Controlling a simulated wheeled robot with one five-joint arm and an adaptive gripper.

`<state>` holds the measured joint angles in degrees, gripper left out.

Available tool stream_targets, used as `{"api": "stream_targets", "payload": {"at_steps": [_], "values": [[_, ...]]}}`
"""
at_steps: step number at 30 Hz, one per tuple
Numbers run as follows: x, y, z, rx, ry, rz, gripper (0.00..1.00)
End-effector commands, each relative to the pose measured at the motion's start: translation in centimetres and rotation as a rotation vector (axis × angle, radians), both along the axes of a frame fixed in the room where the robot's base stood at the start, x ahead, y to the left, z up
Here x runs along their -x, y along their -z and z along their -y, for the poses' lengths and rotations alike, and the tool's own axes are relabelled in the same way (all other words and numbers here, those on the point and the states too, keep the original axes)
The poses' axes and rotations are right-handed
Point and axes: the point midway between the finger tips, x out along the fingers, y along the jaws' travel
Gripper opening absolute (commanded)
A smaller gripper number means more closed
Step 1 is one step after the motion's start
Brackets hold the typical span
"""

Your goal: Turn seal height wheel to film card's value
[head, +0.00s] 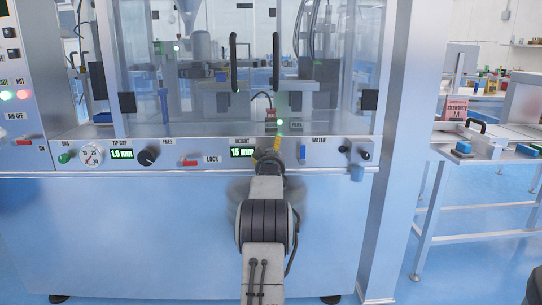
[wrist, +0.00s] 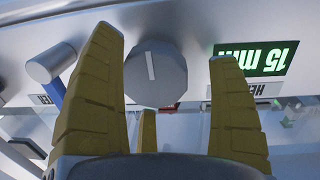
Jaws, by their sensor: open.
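The seal height wheel (wrist: 156,72) is a grey faceted knob with a white pointer line, seen in the wrist view between my yellow fingers. My gripper (wrist: 163,62) is open around it; whether any finger touches it I cannot tell. The height display (wrist: 258,58) beside the wheel reads 15 mm, and upside down in this view. In the head view the same green display (head: 242,152) sits just left of my gripper (head: 270,146), which hides the wheel. A pink card (head: 455,109) at the right reads "strawberry" and a large M; its smaller print is too small to read.
The panel also carries a 1.0 mm zip grip display (head: 122,154), a black knob (head: 148,156), a red lock switch (head: 189,161) and a blue-handled water lever (head: 302,152) close right of my gripper. A steel side table (head: 480,160) stands at the right.

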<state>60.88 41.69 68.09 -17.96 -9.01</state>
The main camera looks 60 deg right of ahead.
Motion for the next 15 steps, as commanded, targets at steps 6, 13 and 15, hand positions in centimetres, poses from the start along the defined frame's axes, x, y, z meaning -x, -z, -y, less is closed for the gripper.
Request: {"api": "stream_targets", "payload": {"at_steps": [6, 13, 15], "values": [[0.1, 0.2, 0.0, -0.003, 0.002, -0.002, 0.82], [0.7, 0.1, -1.1, -0.004, 0.002, -0.002, 0.82], [1.1, 0.1, -1.7, -0.005, 0.002, -0.003, 0.82]]}}
